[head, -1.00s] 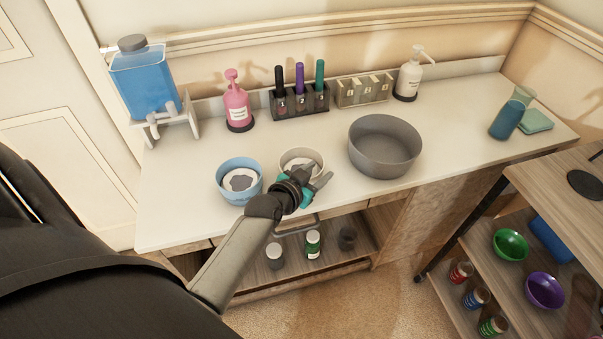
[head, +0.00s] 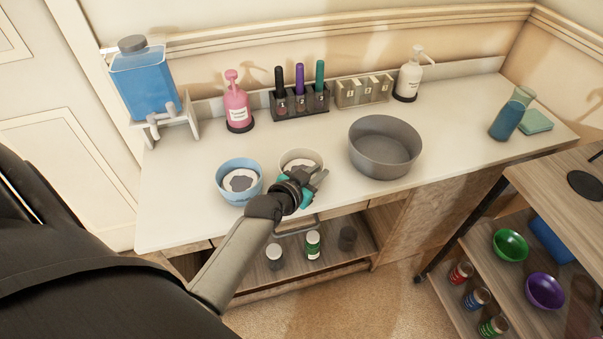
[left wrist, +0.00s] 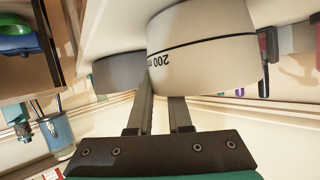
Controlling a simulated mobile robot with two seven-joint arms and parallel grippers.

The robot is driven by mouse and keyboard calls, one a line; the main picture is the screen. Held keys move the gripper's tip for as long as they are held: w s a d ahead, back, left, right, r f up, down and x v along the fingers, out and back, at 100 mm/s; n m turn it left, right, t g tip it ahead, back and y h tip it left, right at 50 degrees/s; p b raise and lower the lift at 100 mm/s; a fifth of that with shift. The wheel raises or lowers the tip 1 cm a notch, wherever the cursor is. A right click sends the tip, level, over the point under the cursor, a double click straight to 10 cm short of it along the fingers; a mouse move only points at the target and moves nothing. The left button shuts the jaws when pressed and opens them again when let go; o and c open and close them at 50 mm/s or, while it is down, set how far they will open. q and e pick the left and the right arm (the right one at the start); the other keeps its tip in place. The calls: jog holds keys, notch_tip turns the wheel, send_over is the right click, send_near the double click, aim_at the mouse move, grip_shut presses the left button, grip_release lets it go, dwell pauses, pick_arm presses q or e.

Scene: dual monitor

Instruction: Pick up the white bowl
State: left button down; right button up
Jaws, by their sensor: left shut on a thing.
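The white bowl (head: 300,157) stands on the white counter between a blue bowl and a large grey basin. In the left wrist view the white bowl (left wrist: 205,50) shows large, with a dark line and "200 m" lettering on its side. My left gripper (head: 312,178) is at the near right side of the bowl in the head view. Its two fingers (left wrist: 160,100) are close together at the bowl's wall, shut on it. The arm hides the near part of the bowl. My right gripper is not in view.
A blue bowl (head: 240,182) stands to the left. The large grey basin (head: 385,147) stands close on the right. A pink bottle (head: 237,105), a marker rack (head: 300,102) and a white pump bottle (head: 408,80) line the back.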

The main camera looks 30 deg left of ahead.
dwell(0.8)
pick_arm(q)
notch_tip(320, 180, up, 20)
jog(key=p, duration=0.7)
jog(key=shift+p, duration=0.3)
jog(key=shift+d+r, duration=0.1)
